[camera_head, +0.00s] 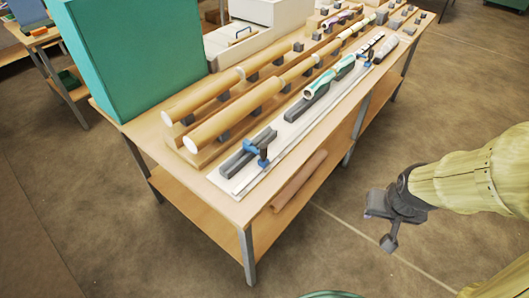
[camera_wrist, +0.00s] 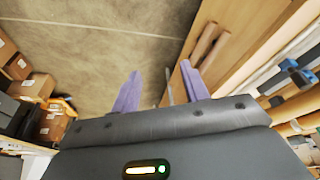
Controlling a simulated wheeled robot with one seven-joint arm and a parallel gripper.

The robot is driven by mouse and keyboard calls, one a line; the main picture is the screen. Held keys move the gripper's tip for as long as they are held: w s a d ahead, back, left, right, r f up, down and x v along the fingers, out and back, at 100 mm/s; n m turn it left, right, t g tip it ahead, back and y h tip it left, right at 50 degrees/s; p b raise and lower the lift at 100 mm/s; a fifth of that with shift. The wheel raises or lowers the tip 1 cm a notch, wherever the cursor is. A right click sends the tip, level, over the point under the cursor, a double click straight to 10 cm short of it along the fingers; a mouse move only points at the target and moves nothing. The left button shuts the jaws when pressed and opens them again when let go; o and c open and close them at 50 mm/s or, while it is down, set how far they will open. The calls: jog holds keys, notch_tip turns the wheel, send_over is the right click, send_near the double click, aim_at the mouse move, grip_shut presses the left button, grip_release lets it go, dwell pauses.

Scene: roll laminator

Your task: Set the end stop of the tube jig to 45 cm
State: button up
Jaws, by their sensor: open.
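The tube jig (camera_head: 308,119) is a long white board along the table's near edge, with a dark grey rail at its left end. A blue and dark clamp-like piece (camera_head: 261,146) stands at that end; I cannot tell if it is the end stop. Another blue piece (camera_head: 368,58) sits toward the far end. A green-and-white tube (camera_head: 344,67) lies on the jig. Scale marks are too small to read. My gripper (camera_head: 378,222) is right of the table, apart from it. In the wrist view my gripper (camera_wrist: 158,88) has its two purple fingers spread and empty.
The wooden table (camera_head: 228,207) carries long brown rolls (camera_head: 235,113) on racks behind the jig, a teal box (camera_head: 136,52) and a white machine (camera_head: 236,47). Boxes (camera_wrist: 34,86) show at left in the wrist view. Floor beside the table is clear.

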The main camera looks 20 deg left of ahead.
jog(key=w+a+f+n+t+y+b, duration=0.2)
jog(key=w+a+f+t+b, duration=0.15)
jog(key=w+b, duration=0.35)
jog(key=w+a+f+n+t+y+b, duration=0.2)
jog(key=w+a+f+t+b, duration=0.15)
jog(key=b, duration=0.45)
jog(key=s+a+n+y+b, duration=0.3)
jog(key=a+n+y+b, duration=0.3)
jog(key=a+y+b, duration=0.4)
jog(key=a+b, duration=0.2)
jog(key=shift+a+f+y+b, duration=0.3)
jog(key=shift+a+b, duration=0.05)
jog(key=shift+a, duration=0.05)
jog(key=shift+a+r+p, duration=0.1)
jog(key=shift+p, duration=0.3)
jog(key=p+x, duration=0.2)
jog(key=p, duration=0.4)
jog(key=shift+r, duration=0.15)
jog(key=shift+w+p, duration=0.1)
jog(key=shift+p, duration=0.6)
